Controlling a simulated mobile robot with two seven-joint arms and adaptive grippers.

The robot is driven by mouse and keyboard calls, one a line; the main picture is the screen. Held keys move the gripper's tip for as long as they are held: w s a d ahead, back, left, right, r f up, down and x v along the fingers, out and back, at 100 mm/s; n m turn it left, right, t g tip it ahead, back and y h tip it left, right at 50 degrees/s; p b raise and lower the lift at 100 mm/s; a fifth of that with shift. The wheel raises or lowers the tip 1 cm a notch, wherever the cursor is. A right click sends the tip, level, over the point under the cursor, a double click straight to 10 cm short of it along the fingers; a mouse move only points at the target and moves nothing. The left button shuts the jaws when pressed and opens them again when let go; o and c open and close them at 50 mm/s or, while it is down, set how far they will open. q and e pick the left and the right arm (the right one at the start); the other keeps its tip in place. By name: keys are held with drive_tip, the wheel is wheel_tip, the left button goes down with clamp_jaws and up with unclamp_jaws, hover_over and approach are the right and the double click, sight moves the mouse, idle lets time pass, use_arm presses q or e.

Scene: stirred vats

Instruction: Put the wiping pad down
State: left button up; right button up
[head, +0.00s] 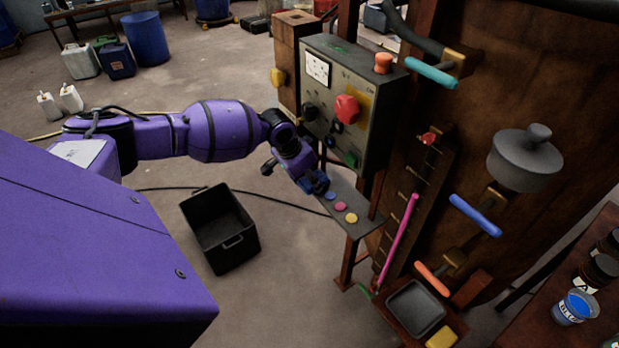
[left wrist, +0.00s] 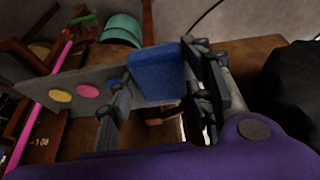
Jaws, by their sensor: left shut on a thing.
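My left gripper (head: 318,184) is shut on a blue wiping pad, which shows as a blue block (left wrist: 157,76) between the two fingers in the left wrist view. In the head view the pad is small and partly hidden by the fingers. The shelf carries a blue disc (head: 330,195), a pink disc (head: 340,206) and a yellow disc (head: 351,218). I cannot tell whether the pad touches the shelf. My right gripper is in neither view.
The control box (head: 346,152) with a red knob (head: 347,108) stands just above the gripper. A pink rod (head: 397,240) rises right of the shelf. A black crate (head: 219,235) is on the floor. A grey tray (head: 397,322) and a yellow block (head: 441,338) are lower right.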

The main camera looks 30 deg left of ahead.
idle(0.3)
use_arm(q)
drive_tip(key=o, duration=0.9)
drive_tip(key=shift+w, duration=0.1)
